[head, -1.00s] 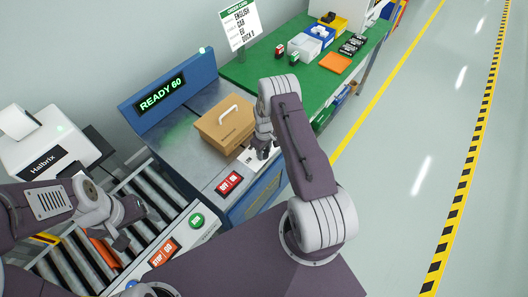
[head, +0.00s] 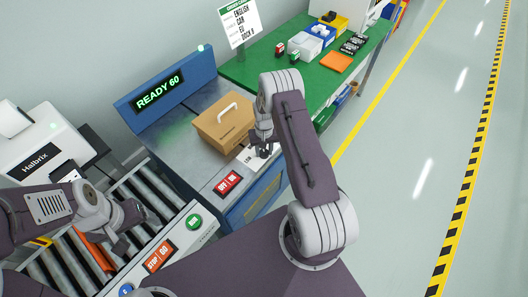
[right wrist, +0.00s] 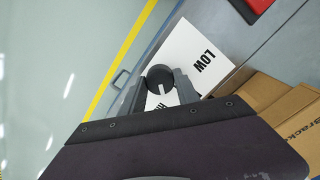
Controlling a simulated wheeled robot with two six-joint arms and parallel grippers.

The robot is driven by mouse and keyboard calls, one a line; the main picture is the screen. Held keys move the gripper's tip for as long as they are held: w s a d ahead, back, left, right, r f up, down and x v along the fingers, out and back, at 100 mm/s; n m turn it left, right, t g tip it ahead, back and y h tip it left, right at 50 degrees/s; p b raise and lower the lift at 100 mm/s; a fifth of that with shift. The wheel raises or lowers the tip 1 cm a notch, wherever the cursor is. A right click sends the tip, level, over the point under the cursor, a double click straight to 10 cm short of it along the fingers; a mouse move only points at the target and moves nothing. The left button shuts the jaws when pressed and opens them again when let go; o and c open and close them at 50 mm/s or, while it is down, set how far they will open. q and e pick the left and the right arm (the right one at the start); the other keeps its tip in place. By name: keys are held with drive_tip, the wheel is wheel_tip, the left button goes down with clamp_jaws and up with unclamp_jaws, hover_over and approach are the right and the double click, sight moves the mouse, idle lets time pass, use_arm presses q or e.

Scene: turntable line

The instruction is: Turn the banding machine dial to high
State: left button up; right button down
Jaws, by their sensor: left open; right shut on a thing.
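The dial (right wrist: 159,75) is a dark round knob on a white plate (right wrist: 188,48) marked LOW. A second word beginning with H shows beside the knob, partly hidden by my gripper. My right gripper (right wrist: 161,85) is shut on the dial, one finger on each side. In the head view my right gripper (head: 264,149) points down at the white plate (head: 245,157), hiding the dial. I cannot tell which mark the dial points to. My left gripper (head: 122,226) is open and empty over the roller conveyor, away from the dial.
The banding machine's screen (head: 158,93) reads READY 60. A cardboard box (head: 222,122) with a white band sits on the metal top close to my right gripper. A red OFF/ON switch (head: 227,182) lies in front of it. A green table (head: 262,72) stands behind.

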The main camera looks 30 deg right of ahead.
sight(264, 152)
drive_tip(key=shift+m, duration=0.5)
drive_tip(key=c, duration=0.9)
unclamp_jaws()
wheel_tip(264, 152, up, 9)
drive_tip(key=shift+b, duration=0.55)
